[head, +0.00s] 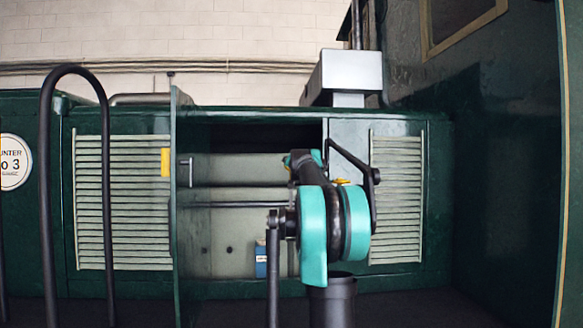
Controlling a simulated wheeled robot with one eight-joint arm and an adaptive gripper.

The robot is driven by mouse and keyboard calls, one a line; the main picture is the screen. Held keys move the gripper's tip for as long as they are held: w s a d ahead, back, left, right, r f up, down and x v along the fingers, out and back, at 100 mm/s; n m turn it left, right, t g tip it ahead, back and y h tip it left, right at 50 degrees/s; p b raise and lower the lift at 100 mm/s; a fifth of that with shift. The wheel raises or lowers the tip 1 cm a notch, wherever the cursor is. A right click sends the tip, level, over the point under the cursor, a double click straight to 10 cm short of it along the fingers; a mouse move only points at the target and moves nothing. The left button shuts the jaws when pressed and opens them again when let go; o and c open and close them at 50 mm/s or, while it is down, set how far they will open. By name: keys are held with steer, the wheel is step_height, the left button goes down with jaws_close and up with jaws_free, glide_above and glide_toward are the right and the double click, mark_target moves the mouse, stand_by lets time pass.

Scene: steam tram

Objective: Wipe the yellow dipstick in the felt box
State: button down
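A small yellow piece (343,182) shows just right of my arm; I cannot tell whether it is the dipstick. A small blue box with a pale mark (261,262) stands low in the open compartment, left of my arm; I cannot tell whether it is the felt box. My teal and black arm reaches toward the compartment and covers its right part. My gripper is not visible, so its state and anything in it are hidden.
The compartment (225,230) is open in the green tram side. A green door (174,220) stands out edge-on at its left, with a yellow patch (165,161). Louvred panels (123,200) flank the opening. A black curved handrail (46,180) rises at left.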

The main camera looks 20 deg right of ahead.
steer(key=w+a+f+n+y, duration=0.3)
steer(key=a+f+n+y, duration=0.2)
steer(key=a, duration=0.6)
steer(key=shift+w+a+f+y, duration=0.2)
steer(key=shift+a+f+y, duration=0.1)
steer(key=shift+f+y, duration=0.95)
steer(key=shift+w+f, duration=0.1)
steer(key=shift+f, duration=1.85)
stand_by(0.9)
